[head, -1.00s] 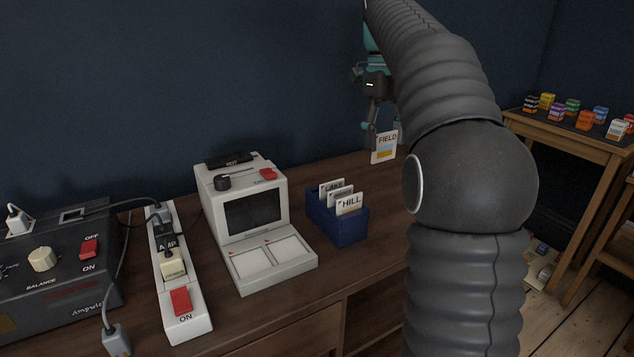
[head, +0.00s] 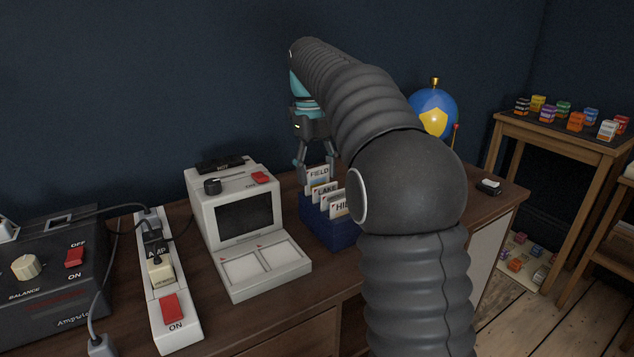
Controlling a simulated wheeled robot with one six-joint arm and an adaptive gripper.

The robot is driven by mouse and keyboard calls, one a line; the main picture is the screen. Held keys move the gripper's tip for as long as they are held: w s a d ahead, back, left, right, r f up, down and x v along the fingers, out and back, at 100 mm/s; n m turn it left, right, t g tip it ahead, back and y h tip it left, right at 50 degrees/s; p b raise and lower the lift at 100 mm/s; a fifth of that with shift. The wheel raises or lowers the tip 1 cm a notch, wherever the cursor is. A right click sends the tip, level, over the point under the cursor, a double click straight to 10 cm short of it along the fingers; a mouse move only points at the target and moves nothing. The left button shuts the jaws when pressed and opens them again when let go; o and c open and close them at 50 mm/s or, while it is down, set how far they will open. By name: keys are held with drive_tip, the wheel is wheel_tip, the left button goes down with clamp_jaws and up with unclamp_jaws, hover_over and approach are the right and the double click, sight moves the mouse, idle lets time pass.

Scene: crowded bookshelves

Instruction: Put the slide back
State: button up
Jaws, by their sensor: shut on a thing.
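The FIELD slide (head: 319,174) is a white card with a printed label. My gripper (head: 317,166) is shut on it and holds it upright at the back of the blue slide box (head: 322,228). The slide's lower part is hidden behind the LAKE slide (head: 325,190), so I cannot tell how deep it sits in the box. The HILL slide (head: 338,206) stands at the front of the box, partly covered by my arm. The white slide viewer (head: 236,215) stands left of the box, with two pale square areas on its front ledge.
A power strip (head: 167,290) and a dark amplifier (head: 50,275) with cables lie to the left. A blue globe-like object (head: 431,112) and a small dark item with a white top (head: 488,186) are right of my arm. A side table (head: 565,133) holds several small boxes.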

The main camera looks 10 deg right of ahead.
wheel_tip(320, 180, down, 3)
drive_tip(key=shift+r, duration=0.2)
drive_tip(key=o, duration=0.8)
drive_tip(key=r, duration=0.2)
drive_tip(key=r+p, duration=0.1)
drive_tip(key=r, duration=0.2)
drive_tip(key=w+r, duration=0.1)
drive_tip(key=r, duration=0.1)
drive_tip(key=shift+a+r, duration=0.15)
drive_tip(key=shift+s+r, duration=0.1)
drive_tip(key=shift+r, duration=0.05)
